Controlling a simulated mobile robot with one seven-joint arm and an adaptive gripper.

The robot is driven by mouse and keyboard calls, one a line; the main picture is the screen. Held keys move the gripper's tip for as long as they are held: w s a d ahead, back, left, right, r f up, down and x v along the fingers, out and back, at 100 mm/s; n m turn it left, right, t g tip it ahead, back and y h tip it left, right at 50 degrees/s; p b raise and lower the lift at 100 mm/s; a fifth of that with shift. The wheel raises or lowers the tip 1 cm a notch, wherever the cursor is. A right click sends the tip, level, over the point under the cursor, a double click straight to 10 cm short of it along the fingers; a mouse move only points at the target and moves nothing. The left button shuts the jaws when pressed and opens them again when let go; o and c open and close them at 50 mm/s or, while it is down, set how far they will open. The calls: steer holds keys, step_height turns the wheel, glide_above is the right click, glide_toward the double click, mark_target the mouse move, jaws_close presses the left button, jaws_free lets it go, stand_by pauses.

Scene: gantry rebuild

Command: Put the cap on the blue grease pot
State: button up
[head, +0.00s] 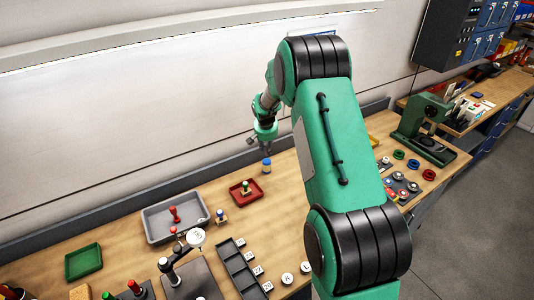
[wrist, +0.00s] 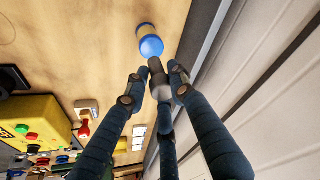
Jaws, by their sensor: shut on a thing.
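The grease pot (head: 266,169) stands upright on the bench near the back wall, pale-bodied with a blue top. In the wrist view its blue top (wrist: 151,46) lies just beyond my fingertips. I cannot tell whether that blue top is the cap or part of the pot. My gripper (head: 266,152) is right above the pot in the head view, fingers pointing down. Whether fingertips and pot touch is unclear.
A red tray (head: 236,196) stands left of the pot, with a grey tray (head: 150,224) and a green tray (head: 83,262) farther left. A dial gauge stand (head: 183,265) is at the front. The wall (head: 130,140) rises close behind.

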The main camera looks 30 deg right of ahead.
steer(key=shift+w+d, duration=0.15)
steer(key=shift+w, duration=0.2)
steer(key=shift+f, duration=0.1)
steer(key=shift+f, duration=1.65)
steer(key=shift+f, duration=0.2)
steer(key=o, duration=1)
steer(key=shift+o, duration=0.2)
steer(key=shift+r, duration=0.2)
steer(key=shift+s+r, duration=0.15)
steer(key=shift+r, duration=0.4)
steer(key=v, duration=1.1)
